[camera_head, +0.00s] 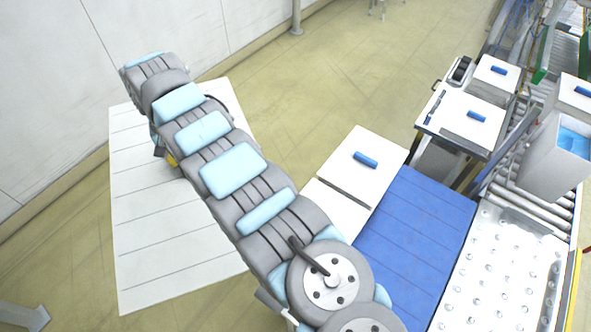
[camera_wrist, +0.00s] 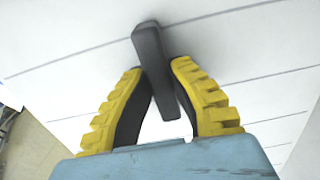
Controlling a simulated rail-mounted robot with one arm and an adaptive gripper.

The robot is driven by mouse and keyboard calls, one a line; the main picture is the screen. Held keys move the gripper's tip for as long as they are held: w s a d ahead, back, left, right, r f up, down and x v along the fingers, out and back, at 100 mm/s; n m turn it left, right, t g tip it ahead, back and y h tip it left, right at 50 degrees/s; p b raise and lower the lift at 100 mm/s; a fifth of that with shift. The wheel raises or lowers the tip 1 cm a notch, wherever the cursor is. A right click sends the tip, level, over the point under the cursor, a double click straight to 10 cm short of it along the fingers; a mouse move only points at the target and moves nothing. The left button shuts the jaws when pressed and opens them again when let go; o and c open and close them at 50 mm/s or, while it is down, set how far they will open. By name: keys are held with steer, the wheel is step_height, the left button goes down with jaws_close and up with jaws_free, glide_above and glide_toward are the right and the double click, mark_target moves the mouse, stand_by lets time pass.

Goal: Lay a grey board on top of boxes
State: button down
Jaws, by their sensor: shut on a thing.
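A pale grey-white board (camera_head: 185,235) with thin parallel lines shows under my arm at the left of the head view. The same kind of lined pale surface (camera_wrist: 60,62) fills most of the wrist view. My gripper (camera_wrist: 160,75) is shut on a dark grey bar-shaped handle (camera_wrist: 149,42), between its yellow-and-black fingers. The handle shows against the lined surface; I cannot tell how it is joined to it. In the head view only a bit of yellow on my gripper (camera_head: 171,160) shows; my arm hides the rest. I cannot tell how high the board is.
White box-like tops with blue handles (camera_head: 365,160) stand right of my arm, beside a blue lined surface (camera_head: 418,235). A white table with round studs (camera_head: 500,265), a cart (camera_head: 458,118) and a roller conveyor (camera_head: 535,208) are at the right. Open floor lies behind; a wall is at left.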

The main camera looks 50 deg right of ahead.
steer(key=s+d+f+m+b, duration=0.1)
steer(key=s+d+f+m, duration=0.3)
steer(key=d, duration=0.7)
steer(key=s+d+f+m+b, duration=0.1)
steer(key=s+d+f+m, duration=0.1)
steer(key=s+d+f, duration=0.6)
steer(key=s+d+f+m+b, duration=0.3)
steer(key=s+d+f, duration=0.3)
steer(key=s+d, duration=0.2)
steer(key=s+d+f+m+b, duration=0.2)
steer(key=s+d+f, duration=0.5)
steer(key=d, duration=0.4)
steer(key=shift+s+m+b, duration=0.4)
steer(key=shift+s+b, duration=0.05)
steer(key=shift+s, duration=0.25)
steer(key=c, duration=1)
jaws_free()
steer(key=shift+c, duration=0.2)
steer(key=shift+f, duration=0.1)
step_height(320, 180, up, 8)
steer(key=p, duration=0.5)
steer(key=shift+p, duration=0.4)
